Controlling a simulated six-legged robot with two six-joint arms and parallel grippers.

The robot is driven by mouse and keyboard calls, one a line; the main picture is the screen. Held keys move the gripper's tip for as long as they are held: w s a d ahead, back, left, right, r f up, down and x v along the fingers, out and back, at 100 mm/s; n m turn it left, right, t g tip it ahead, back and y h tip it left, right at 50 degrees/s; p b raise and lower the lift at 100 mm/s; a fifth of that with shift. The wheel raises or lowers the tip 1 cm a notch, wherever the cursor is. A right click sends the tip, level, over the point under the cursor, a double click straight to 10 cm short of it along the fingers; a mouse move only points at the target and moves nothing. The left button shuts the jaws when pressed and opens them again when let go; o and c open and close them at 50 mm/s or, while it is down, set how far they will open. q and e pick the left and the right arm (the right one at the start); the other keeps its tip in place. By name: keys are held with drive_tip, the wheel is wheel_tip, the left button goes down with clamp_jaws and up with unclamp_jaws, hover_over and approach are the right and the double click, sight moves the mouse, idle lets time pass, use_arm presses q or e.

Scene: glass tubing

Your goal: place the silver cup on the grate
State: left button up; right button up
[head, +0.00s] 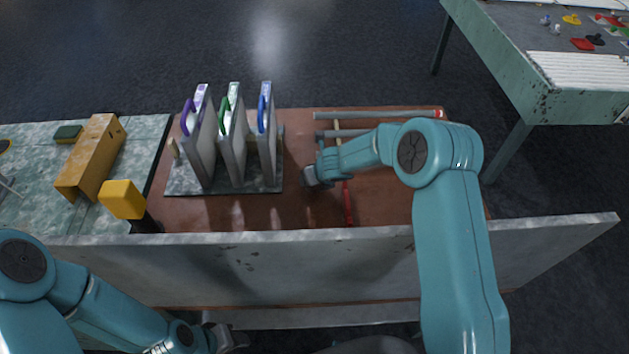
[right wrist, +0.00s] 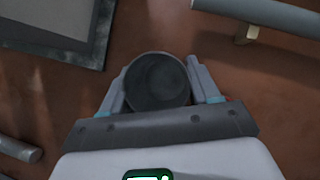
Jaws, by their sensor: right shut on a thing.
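My right gripper (head: 311,179) is low over the brown bench top, right of the plate with upright boards. In the right wrist view its two fingers are closed on either side of a round, dark grey cup (right wrist: 157,82), seen from above into its open mouth. In the head view the cup is mostly hidden by the gripper. My left gripper (head: 226,338) is at the bottom edge, partly out of view, and its jaws are unclear. No grate is certain; a white ribbed panel (head: 580,72) lies on the table at the upper right.
Three upright boards with purple, green and blue handles stand on a grey plate (head: 269,188). Grey tubes (head: 370,115) lie at the bench's back right, a red rod (head: 348,205) nearer. A yellow-topped post (head: 123,199) stands left. A grey wall (head: 300,255) runs along the near side.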

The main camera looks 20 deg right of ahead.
wheel_tip(320, 180, down, 2)
drive_tip(key=shift+r, duration=0.1)
drive_tip(key=o, duration=1.1)
